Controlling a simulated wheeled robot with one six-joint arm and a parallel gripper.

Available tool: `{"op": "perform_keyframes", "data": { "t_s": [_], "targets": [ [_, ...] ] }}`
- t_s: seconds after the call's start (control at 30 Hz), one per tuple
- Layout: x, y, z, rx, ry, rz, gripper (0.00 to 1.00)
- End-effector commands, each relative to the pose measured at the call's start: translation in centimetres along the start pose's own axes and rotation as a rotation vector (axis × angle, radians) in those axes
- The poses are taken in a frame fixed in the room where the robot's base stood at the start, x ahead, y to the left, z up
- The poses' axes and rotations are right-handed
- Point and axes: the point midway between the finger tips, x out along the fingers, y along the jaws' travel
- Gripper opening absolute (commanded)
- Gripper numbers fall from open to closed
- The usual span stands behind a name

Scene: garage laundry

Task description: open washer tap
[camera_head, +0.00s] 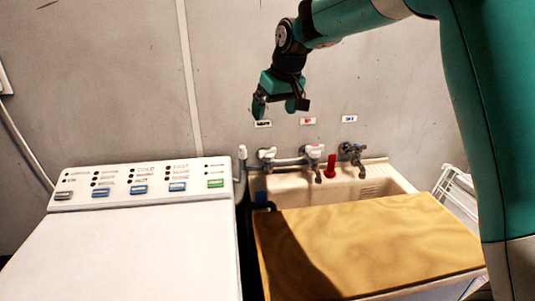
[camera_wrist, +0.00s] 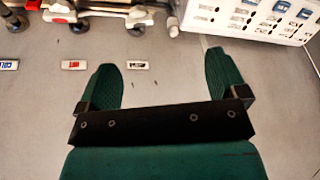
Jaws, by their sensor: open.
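Three taps stand in a row on the wall above the sink. The left tap (camera_head: 267,154), nearest the washing machine, has a white handle and a dark-lettered label (camera_wrist: 138,64) above it; I take it as the washer tap. It shows at the top of the wrist view (camera_wrist: 135,27), upside down. The middle tap (camera_head: 313,152) has a red label (camera_head: 308,121), the right tap (camera_head: 352,151) a blue one (camera_head: 349,119). My gripper (camera_head: 275,108) is open and empty, fingers down, above the left tap and apart from it. In the wrist view its green fingers (camera_wrist: 162,62) are spread.
The white washing machine (camera_head: 130,250) with a button panel stands left of the sink (camera_head: 385,183). A wooden board (camera_head: 370,240) covers the sink's front. A red object (camera_head: 331,165) is beside the middle tap. A white rack (camera_head: 455,190) is at the right.

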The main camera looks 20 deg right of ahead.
Motion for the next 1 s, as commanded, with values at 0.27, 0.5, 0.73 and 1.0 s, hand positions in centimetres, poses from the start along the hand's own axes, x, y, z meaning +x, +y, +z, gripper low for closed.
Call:
{"op": "perform_keyframes", "data": {
  "t_s": [0.27,0.5,0.73,1.0],
  "targets": [
    [2.8,4.2,-3.5,0.070,0.033,0.060,0.92],
    [5.7,4.4,-3.6,0.070,0.030,0.060,0.92],
    [10.9,4.7,-3.9,0.069,0.031,0.060,0.92],
    [16.6,5.1,-4.1,0.069,0.032,0.060,0.92]
  ]
}}
